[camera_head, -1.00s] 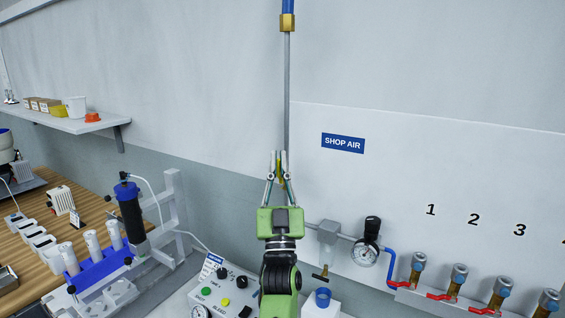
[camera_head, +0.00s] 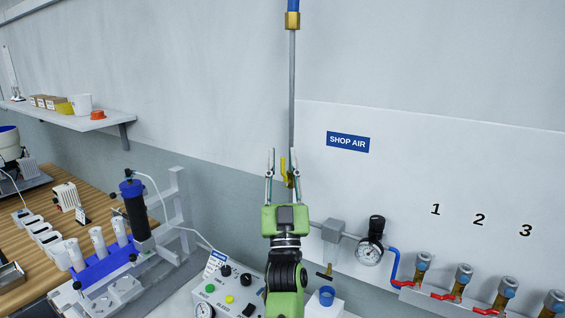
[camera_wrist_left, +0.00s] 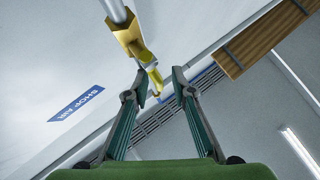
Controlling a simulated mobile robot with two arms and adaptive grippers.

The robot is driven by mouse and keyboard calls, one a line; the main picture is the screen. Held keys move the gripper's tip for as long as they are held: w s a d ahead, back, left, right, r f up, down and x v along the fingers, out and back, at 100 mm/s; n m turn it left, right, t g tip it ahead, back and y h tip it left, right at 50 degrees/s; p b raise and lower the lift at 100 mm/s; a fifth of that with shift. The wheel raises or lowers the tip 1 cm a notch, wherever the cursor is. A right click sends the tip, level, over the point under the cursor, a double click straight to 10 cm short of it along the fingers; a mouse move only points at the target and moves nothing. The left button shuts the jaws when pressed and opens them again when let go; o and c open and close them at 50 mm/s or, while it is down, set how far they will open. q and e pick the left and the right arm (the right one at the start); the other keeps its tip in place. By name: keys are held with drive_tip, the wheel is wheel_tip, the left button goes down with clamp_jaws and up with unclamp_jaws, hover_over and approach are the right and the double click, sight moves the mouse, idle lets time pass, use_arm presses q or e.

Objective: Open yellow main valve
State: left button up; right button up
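The yellow main valve handle (camera_head: 284,166) shows between the fingers of my left gripper (camera_head: 284,158), at the lower end of the grey vertical pipe (camera_head: 292,90). In the left wrist view the brass valve body (camera_wrist_left: 126,38) and its yellow handle (camera_wrist_left: 153,78) lie just beyond the fingertips. My left gripper (camera_wrist_left: 158,75) is open there, with a clear gap between the fingers and the handle's end near that gap. I cannot tell whether a finger touches the handle. The gripper hides part of the pipework below the valve. My right gripper is not in view.
A pressure gauge (camera_head: 369,252) and several outlets with red levers sit on the wall at right. A blue "SHOP AIR" sign (camera_head: 348,142) is right of the pipe. A control box (camera_head: 222,293) stands below. The wall above the sign is clear.

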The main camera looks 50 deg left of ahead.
use_arm(q)
wheel_tip(320, 180, up, 10)
drive_tip(key=shift+f, duration=0.1)
idle(0.9)
